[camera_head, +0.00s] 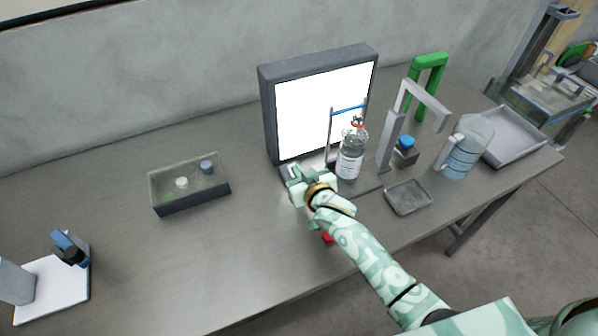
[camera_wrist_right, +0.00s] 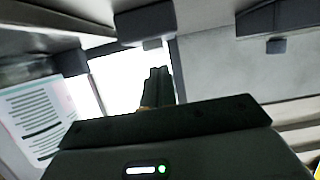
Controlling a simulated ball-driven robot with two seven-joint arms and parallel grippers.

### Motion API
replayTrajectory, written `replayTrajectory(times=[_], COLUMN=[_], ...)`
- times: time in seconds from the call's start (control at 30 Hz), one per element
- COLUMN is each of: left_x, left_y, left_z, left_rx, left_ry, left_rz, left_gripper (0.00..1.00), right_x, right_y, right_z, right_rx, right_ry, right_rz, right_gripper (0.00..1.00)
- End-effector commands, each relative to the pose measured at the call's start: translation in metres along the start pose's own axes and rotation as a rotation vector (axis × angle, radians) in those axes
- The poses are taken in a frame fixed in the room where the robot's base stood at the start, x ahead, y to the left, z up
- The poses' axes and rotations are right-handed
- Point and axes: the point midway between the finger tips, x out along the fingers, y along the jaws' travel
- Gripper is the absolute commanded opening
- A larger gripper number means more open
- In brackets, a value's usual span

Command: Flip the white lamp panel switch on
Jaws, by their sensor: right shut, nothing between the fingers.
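The white lamp panel (camera_head: 318,108) stands upright in a dark grey frame at the back of the bench. Its face is bright white. My right gripper (camera_head: 295,178) is at the lower left corner of the panel, just in front of its base. The gripper is shut and empty. In the right wrist view its closed dark fingers (camera_wrist_right: 158,86) point toward the bright panel (camera_wrist_right: 112,75). I cannot make out the switch; the gripper covers part of the panel's base. My left gripper is out of view.
A clear bottle (camera_head: 350,160) stands right of my gripper by a thin stand. Further right are a grey tray (camera_head: 408,197), a blue jug (camera_head: 465,150) and a green frame (camera_head: 428,75). An open box (camera_head: 190,199) sits left. A red item (camera_head: 327,237) shows beside my forearm.

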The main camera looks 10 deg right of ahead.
Motion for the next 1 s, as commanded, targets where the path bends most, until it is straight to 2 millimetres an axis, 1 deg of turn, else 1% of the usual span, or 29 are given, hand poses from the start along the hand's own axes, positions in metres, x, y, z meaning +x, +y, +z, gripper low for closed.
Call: replayTrajectory(times=[0.17,0.27,0.37,0.47,0.53,0.57,0.6,0.7,0.8,0.9,1.0], left_x=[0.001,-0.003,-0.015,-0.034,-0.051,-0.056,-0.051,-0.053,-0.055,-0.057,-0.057], left_y=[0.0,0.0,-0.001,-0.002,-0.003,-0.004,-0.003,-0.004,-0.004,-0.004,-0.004], left_z=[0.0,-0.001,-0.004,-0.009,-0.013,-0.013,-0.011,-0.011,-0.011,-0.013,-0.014], left_rx=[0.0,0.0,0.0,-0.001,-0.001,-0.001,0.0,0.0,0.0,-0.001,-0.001], left_ry=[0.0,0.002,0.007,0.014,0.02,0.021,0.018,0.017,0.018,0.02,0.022], left_rz=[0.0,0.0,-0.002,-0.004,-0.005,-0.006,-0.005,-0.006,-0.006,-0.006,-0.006], left_gripper=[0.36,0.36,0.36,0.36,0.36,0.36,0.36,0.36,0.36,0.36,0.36], right_x=[0.0,-0.001,-0.005,-0.011,-0.016,-0.019,-0.029,-0.052,-0.073,-0.089,-0.1], right_y=[0.0,0.001,0.003,0.006,0.009,0.01,0.009,0.009,0.009,0.009,0.009], right_z=[0.0,-0.003,-0.014,-0.031,-0.045,-0.048,-0.034,-0.024,-0.017,-0.012,-0.008], right_rx=[0.0,0.0,0.001,0.0,-0.001,0.0,0.002,0.001,0.002,0.001,0.001], right_ry=[0.0,0.001,0.002,0.003,0.002,0.001,-0.003,-0.003,-0.003,-0.002,-0.001], right_rz=[0.0,0.0,0.0,0.001,0.001,0.001,0.0,0.0,0.0,0.0,0.0], right_gripper=[0.0,0.0,0.0,0.0,0.0,0.0,0.0,0.0,0.0,0.0,0.0])
